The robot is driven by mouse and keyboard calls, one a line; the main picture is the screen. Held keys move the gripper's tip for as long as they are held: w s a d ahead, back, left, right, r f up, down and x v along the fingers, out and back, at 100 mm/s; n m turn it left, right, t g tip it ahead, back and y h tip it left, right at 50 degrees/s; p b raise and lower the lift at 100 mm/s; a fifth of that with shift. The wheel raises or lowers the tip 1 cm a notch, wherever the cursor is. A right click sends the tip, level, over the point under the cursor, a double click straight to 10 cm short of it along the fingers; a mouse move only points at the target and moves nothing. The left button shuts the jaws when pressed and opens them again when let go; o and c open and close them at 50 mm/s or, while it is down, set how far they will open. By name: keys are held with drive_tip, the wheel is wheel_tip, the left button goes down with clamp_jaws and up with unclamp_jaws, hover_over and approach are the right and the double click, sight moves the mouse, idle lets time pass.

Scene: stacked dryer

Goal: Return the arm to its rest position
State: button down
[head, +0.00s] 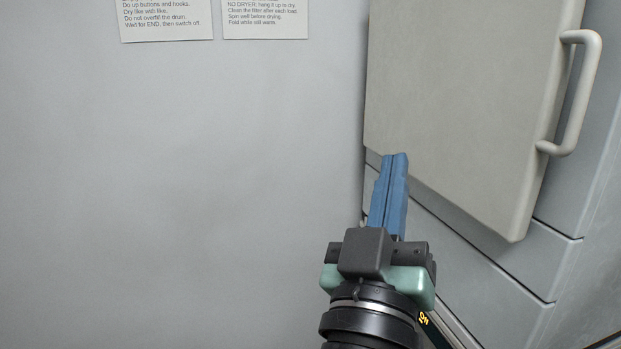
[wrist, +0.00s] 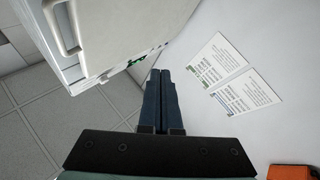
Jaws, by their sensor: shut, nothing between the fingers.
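My gripper (head: 396,158) points up in the head view, with its two blue fingers shut together and nothing between them. It also shows in the wrist view (wrist: 160,72), where the fingers lie side by side. In the head view the fingertips overlap the lower left part of the dryer door (head: 460,100), a pale panel with a bar handle (head: 590,95) on its right side. I cannot tell how close the fingers are to the door. My arm below the gripper hides part of the machine's lower front.
Two printed notices (head: 165,18) (head: 265,18) are on the plain grey wall (head: 180,180), left of the machine. Grey tiled floor (wrist: 55,130) shows at the left in the wrist view. An orange object (wrist: 290,172) is at its bottom right corner. Left of my gripper the space looks clear.

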drive_tip(key=s+a+r+t+y, duration=0.35)
drive_tip(key=s+r, duration=0.25)
drive_tip(key=r, duration=0.2)
drive_tip(key=s+a+r+t+y, duration=0.2)
drive_tip(key=s+a+r+y, duration=0.3)
drive_tip(key=r, duration=0.3)
wheel_tip(320, 180, up, 14)
drive_tip(key=w+h+p, duration=0.1)
drive_tip(key=p, duration=1.4)
drive_tip(key=shift+w+d, duration=0.15)
drive_tip(key=shift+g, duration=0.25)
